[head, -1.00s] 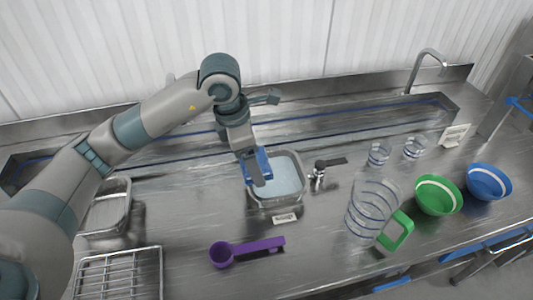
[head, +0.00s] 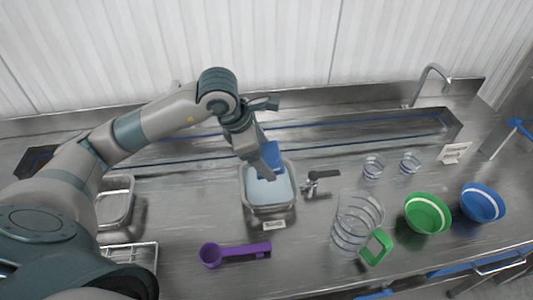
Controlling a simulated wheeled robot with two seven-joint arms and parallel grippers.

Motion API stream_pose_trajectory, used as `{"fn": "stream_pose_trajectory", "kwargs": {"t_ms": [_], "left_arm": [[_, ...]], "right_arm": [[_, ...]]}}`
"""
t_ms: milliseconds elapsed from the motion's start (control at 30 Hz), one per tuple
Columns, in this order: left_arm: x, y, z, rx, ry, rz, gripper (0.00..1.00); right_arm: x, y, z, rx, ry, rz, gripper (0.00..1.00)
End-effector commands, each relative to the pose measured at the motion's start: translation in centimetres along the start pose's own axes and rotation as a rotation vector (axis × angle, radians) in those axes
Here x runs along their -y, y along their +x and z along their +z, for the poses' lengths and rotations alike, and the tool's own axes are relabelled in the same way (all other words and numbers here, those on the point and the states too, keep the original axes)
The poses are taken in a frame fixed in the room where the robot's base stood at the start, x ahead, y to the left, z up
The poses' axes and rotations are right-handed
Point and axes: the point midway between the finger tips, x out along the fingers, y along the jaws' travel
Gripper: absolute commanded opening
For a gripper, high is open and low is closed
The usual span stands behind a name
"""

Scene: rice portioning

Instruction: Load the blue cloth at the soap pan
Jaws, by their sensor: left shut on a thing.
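The soap pan (head: 268,213) is a steel pan of pale blue liquid in the middle of the counter, with a small label on its front. My left gripper (head: 266,170) is over the back part of the pan, shut on the blue cloth (head: 271,152). The cloth hangs at the gripper's fingers above the back of the pan. I cannot tell whether its lower edge touches the liquid. My right gripper is not in view.
A black-handled tool (head: 318,178) lies right of the pan. A purple scoop (head: 233,253) lies in front. A clear jug with a green handle (head: 357,222), a green bowl (head: 427,214), a blue bowl (head: 482,203) and glasses (head: 373,167) stand right. A steel pan (head: 114,203) is left.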

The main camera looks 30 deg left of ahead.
Motion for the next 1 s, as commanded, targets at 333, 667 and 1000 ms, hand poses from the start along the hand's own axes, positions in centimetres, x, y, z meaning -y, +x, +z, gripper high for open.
{"fn": "stream_pose_trajectory", "kwargs": {"t_ms": [333, 667, 1000], "left_arm": [[0.1, 0.7, -0.2, -0.001, 0.000, -0.001, 0.59], [0.5, 2.8, -1.1, -0.001, 0.000, -0.002, 0.59], [0.9, 5.6, -2.2, 0.000, 0.000, 0.000, 0.59]], "right_arm": [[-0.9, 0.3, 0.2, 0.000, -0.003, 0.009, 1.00], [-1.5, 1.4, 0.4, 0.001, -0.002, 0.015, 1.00], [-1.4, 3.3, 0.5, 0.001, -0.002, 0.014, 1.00]]}}
